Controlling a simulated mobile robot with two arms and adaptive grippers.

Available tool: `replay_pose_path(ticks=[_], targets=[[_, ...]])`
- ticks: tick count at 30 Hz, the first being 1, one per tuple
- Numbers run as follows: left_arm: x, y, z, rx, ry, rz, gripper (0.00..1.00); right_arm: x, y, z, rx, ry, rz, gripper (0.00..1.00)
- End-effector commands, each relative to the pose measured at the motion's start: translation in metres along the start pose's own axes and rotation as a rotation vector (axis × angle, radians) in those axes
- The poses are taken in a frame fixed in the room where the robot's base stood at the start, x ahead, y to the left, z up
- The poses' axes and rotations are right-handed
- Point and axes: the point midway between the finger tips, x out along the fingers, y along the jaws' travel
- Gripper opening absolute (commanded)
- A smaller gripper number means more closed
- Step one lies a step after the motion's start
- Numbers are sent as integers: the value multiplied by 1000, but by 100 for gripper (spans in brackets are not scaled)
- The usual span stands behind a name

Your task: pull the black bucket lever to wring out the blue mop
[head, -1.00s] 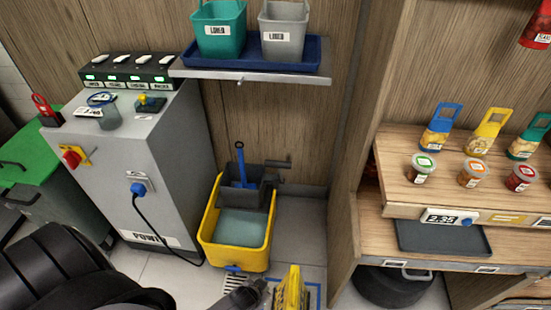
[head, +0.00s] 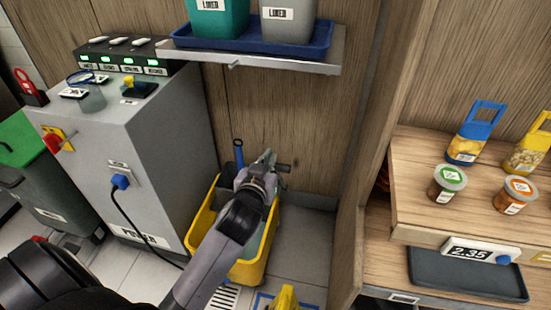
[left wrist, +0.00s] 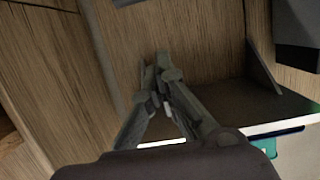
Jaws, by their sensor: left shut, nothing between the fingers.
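The yellow mop bucket (head: 203,222) stands on the floor beside the grey cabinet. My left arm covers much of it and its dark wringer. The blue mop handle (head: 239,158) rises upright from the bucket, just left of my left gripper. The black lever (head: 284,168) shows as a short dark bar right of the gripper. My left gripper (head: 268,157) is shut and empty, above the bucket's back part and close to the lever; I cannot tell whether they touch. In the left wrist view its closed fingers (left wrist: 160,72) point toward wood panelling. My right gripper is not in view.
The grey power cabinet (head: 150,165) with a blue plug and black cable stands left of the bucket. A shelf (head: 262,63) with a blue tray hangs above. A wooden display unit (head: 440,215) bounds the right. A yellow object (head: 287,297) stands at the front edge.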

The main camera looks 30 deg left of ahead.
Motion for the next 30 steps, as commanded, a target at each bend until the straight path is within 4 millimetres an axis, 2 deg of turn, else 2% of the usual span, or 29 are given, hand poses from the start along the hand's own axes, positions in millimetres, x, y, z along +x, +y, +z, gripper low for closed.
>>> replay_pose_path(ticks=[7,11,14,26,27,30], targets=[[1,0,0,1,-1,0,0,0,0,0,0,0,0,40],[8,0,1,2,-1,1,0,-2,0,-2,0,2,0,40],[22,0,1,3,0,1,0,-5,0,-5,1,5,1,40],[106,0,1,4,0,-1,0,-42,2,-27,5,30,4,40],[99,1,15,3,-7,2,0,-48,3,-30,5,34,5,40],[93,0,27,3,-5,1,0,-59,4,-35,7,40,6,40]])
